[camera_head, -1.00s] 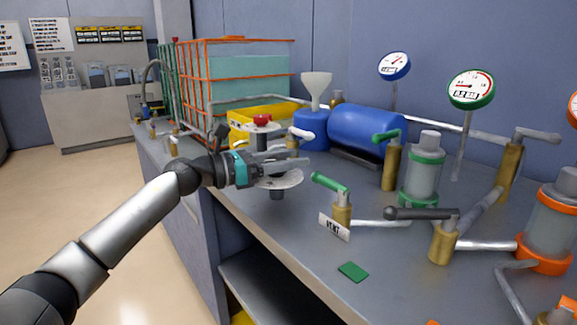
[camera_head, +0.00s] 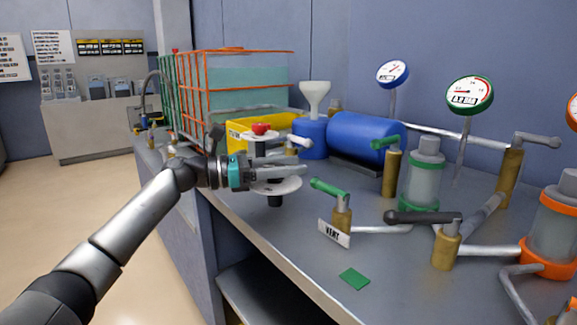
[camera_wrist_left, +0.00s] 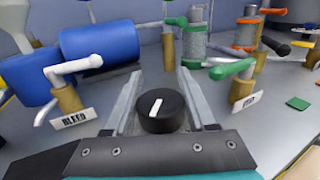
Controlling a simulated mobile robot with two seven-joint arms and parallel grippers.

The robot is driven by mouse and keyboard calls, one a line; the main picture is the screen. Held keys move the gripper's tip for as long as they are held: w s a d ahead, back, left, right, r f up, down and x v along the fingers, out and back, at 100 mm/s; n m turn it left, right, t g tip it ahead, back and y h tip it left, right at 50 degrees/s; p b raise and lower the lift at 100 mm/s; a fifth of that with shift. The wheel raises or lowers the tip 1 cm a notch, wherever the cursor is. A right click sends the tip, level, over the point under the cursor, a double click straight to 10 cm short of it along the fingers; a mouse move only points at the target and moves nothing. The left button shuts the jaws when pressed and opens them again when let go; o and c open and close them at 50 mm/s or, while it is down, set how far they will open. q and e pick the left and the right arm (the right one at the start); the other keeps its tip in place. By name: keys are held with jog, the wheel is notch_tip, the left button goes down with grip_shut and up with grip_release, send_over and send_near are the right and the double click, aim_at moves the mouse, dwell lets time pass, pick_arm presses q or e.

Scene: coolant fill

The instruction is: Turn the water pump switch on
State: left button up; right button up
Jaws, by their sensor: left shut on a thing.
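The water pump switch looks to be the black round knob (camera_wrist_left: 162,108) with a white pointer line, seen in the left wrist view between my fingers. The pointer is nearly straight up in that view, tilted slightly right. My left gripper (camera_head: 285,172) reaches over the front edge of the workbench from the left. Its two fingers, also in the left wrist view (camera_wrist_left: 160,100), stand on both sides of the knob, shut on it. In the head view the gripper hides most of the knob's surroundings; a dark cylinder (camera_head: 274,200) shows below it. My right gripper is not in view.
A green-handled vent valve (camera_head: 342,208) stands just right of the gripper. The white-handled bleed valve (camera_wrist_left: 65,85) is also close. A blue tank (camera_head: 365,130), gauges and pipes stand behind. The bench front (camera_head: 300,270) is mostly clear except a green square (camera_head: 354,278).

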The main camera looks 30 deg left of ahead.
pick_arm(q)
jog(key=shift+d+f, duration=0.1)
jog(key=shift+f, duration=0.35)
jog(key=o, duration=1.4)
jog(key=shift+r, duration=0.3)
jog(key=shift+c, duration=0.2)
jog(key=shift+s, duration=0.1)
jog(key=p+v, duration=0.3)
jog(key=v, duration=1.2)
jog(key=shift+a, duration=0.25)
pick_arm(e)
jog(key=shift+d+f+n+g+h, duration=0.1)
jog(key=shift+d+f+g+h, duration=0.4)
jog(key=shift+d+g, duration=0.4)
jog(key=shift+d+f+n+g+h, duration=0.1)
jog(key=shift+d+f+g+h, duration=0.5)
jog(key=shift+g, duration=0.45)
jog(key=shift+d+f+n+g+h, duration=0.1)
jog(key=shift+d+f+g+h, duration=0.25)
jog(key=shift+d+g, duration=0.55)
